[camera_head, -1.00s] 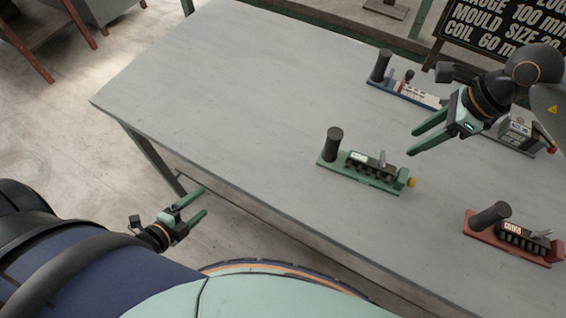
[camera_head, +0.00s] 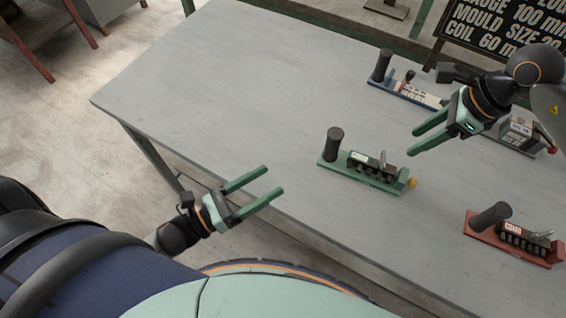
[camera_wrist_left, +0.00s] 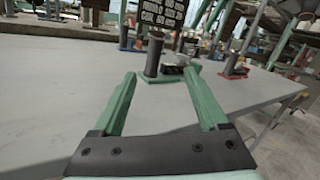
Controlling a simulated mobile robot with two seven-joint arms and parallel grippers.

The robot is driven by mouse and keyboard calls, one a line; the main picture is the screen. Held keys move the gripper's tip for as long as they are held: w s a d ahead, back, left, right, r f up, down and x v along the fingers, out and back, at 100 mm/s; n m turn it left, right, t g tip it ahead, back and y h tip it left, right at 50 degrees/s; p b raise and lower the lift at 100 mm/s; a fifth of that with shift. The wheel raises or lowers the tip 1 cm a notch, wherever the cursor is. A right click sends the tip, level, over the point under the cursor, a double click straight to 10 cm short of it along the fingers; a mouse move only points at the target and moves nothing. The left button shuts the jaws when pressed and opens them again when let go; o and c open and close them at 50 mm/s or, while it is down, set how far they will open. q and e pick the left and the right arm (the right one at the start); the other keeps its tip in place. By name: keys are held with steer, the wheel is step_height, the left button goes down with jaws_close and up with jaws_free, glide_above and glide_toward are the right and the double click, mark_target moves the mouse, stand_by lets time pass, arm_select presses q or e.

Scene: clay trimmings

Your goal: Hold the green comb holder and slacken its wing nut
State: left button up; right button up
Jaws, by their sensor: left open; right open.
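In the left wrist view the holder (camera_wrist_left: 154,76) shows ahead between the open fingers. My right gripper (camera_head: 412,140) is open and empty, above and to the right of the holder.
A red holder (camera_head: 512,250) lies at the right front. A blue-based holder (camera_head: 402,93) lies at the back, and a grey one (camera_head: 520,134) is partly behind my right arm. A dark lettered board (camera_head: 503,30) stands behind. The table's left part is clear.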

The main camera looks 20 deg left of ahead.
mark_target(326, 147)
arm_select(q)
steer(key=w+m, duration=0.1)
steer(key=w, duration=0.1)
steer(key=w+d+m+g, duration=0.1)
steer(key=w+m, duration=0.1)
steer(key=w+d+f+m+g, duration=0.1)
steer(key=w, duration=0.1)
steer(key=shift+w+d, duration=0.1)
steer(key=shift+d, duration=0.1)
steer(key=x, duration=1.2)
steer(key=shift+w+d+r, duration=0.1)
steer(key=shift+d+r, duration=0.05)
steer(key=shift+d, duration=0.15)
steer(key=shift+c, duration=0.2)
jaws_close()
stand_by(0.4)
